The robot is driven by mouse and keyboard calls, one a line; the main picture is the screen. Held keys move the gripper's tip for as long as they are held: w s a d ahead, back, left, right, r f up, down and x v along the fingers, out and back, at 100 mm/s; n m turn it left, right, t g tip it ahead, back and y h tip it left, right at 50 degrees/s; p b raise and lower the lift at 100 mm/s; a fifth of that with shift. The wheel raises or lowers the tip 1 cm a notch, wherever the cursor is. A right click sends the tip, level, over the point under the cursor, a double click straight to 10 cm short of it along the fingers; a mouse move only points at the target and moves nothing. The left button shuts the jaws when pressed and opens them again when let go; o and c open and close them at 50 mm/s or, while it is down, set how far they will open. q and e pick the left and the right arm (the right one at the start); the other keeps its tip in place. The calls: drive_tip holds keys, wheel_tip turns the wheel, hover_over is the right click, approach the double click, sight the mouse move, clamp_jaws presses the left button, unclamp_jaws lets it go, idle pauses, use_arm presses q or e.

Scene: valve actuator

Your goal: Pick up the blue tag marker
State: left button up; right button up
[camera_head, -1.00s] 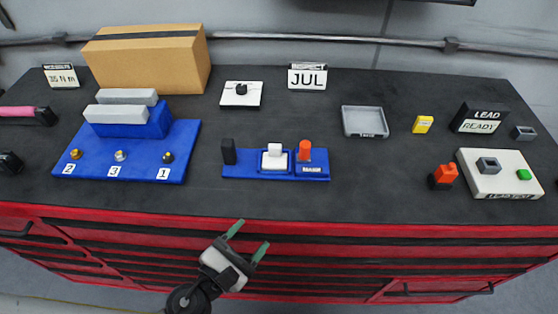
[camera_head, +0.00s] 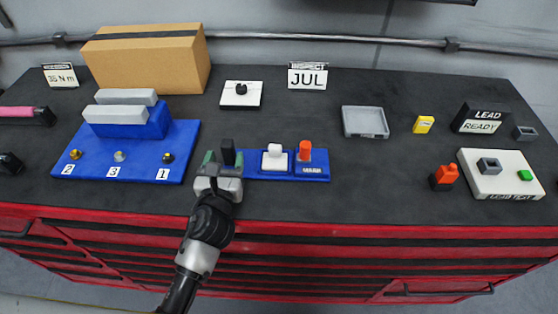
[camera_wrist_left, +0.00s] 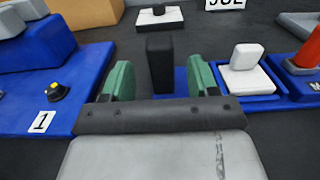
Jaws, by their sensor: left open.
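No plainly blue marker stands out. A black upright block (camera_head: 228,152) stands at the left end of a blue holder (camera_head: 254,164); I cannot tell if it is the blue tag marker. It shows in the left wrist view (camera_wrist_left: 160,62), upright between the green fingers. My left gripper (camera_head: 223,160) is open, one finger on each side of the block, with gaps visible in the wrist view. The holder also carries a white block (camera_head: 274,151) and an orange-red peg (camera_head: 305,150). My right gripper is not in view.
A blue stand (camera_head: 185,140) with numbered knobs lies to the left, a cardboard box (camera_head: 150,60) behind it. A white plate with a black knob (camera_head: 241,94) sits behind the holder. A grey tray (camera_head: 365,122) is to the right. The table between holder and tray is clear.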

sight(229, 141)
use_arm(q)
drive_tip(key=shift+w+r, duration=0.2)
drive_tip(key=shift+w, duration=0.45)
drive_tip(key=w, duration=0.4)
drive_tip(key=shift+w, duration=0.15)
drive_tip(key=shift+r, duration=0.1)
drive_tip(key=shift+c, duration=0.2)
drive_tip(key=shift+c, duration=1.3)
clamp_jaws()
